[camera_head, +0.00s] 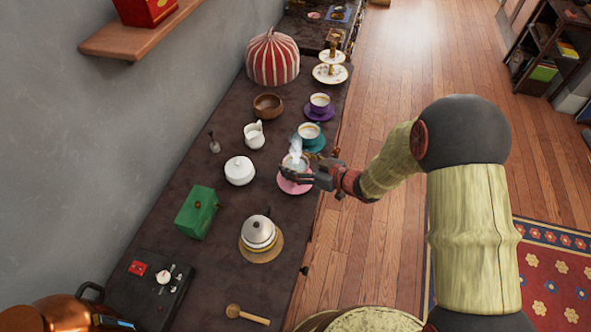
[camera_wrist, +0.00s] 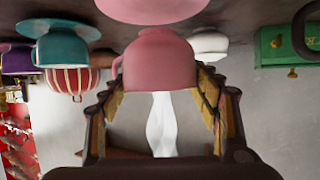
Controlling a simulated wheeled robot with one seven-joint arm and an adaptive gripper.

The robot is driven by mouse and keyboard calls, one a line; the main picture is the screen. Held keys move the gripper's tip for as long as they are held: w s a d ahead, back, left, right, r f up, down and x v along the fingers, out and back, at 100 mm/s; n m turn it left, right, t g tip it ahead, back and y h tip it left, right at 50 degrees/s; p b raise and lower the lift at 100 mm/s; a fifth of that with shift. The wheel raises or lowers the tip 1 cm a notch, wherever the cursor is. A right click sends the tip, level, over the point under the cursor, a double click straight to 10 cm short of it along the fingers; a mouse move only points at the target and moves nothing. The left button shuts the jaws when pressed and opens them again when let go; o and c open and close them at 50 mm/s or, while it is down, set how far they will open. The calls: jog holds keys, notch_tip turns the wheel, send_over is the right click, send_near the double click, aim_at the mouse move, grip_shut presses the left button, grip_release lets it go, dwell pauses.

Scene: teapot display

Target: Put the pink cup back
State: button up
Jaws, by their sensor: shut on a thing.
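My gripper (camera_head: 300,175) is shut on the pink cup, with its fingers on either side of it. In the wrist view, which is upside down, the pink cup (camera_wrist: 158,62) sits between the two fingers, and pale steam comes from its mouth. In the head view my gripper hides part of the cup.
A teal cup (camera_head: 309,130) and a purple cup (camera_head: 320,101) stand on saucers behind. A white sugar bowl (camera_head: 239,171) and a creamer (camera_head: 254,135) are to the left. A green box (camera_head: 197,212) and a white teapot (camera_head: 258,233) are nearer. The counter's right edge is close.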

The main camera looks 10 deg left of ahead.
aim_at(296, 169)
jog(key=shift+w+a+f+b, duration=0.15)
jog(key=shift+f+b, duration=0.35)
jog(key=shift+f, duration=0.4)
jog(key=shift+w+d+f+b, duration=0.15)
jog(key=shift+f+b, duration=0.3)
jog(key=shift+f, duration=0.45)
jog(key=shift+a+f, duration=0.1)
jog(key=shift+f, duration=0.05)
jog(key=o, duration=1.5)
